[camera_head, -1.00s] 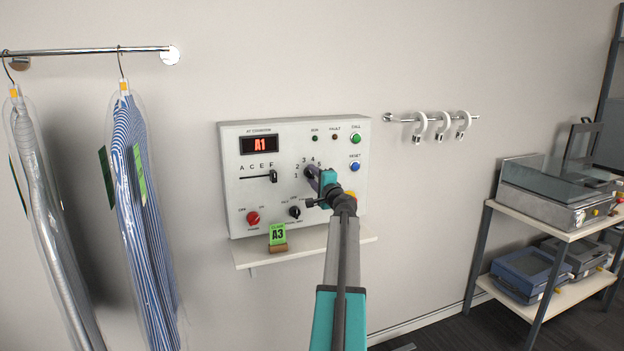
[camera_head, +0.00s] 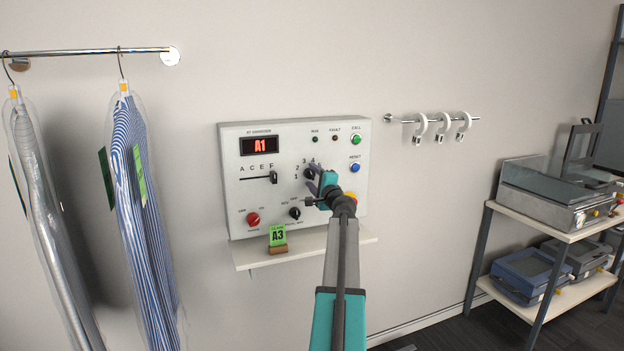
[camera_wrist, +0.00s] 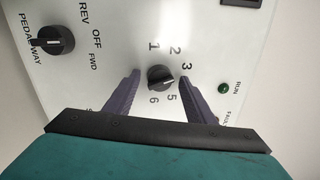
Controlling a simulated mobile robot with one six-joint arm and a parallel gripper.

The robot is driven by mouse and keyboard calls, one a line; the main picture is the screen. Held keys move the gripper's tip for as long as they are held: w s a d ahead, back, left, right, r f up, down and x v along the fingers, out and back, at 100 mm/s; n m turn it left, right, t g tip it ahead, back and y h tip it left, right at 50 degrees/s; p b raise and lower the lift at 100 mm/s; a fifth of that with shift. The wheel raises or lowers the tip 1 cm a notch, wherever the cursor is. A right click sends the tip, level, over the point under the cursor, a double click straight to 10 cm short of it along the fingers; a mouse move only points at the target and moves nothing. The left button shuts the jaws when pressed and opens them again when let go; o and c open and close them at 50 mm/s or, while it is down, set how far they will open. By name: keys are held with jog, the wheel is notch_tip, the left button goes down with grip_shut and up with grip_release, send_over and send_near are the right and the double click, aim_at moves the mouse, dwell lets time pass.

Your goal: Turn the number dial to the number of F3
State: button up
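The number dial (camera_head: 309,174) is a black knob on the white control panel (camera_head: 230,215), ringed by printed numbers. It also shows in the wrist view (camera_wrist: 160,77); its exact setting is hard to tell. My gripper (camera_wrist: 159,74) is open, with one purple finger on each side of the dial and visible gaps between. In the head view my gripper (camera_head: 317,184) is just in front of the dial and partly covers its numbers. The red display (camera_head: 260,146) reads A1. The letter slider's black handle (camera_head: 274,177) is at the right end, under F.
A green card (camera_head: 278,236) reading A3 stands on the shelf (camera_head: 310,248) below the panel. The red knob (camera_head: 253,219) and black mode knob (camera_head: 295,213) are below the dial. Bagged shirts (camera_head: 135,190) hang left; a rail with white hooks (camera_head: 440,125) is right.

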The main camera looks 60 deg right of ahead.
jog(key=shift+s, duration=0.15)
jog(key=shift+v, duration=0.9)
jog(key=r+b+v, duration=0.1)
jog(key=b+v, duration=0.2)
jog(key=v, duration=0.8)
jog(key=shift+s+a+f, duration=0.25)
jog(key=shift+s+f, duration=0.1)
jog(key=shift+f, duration=0.1)
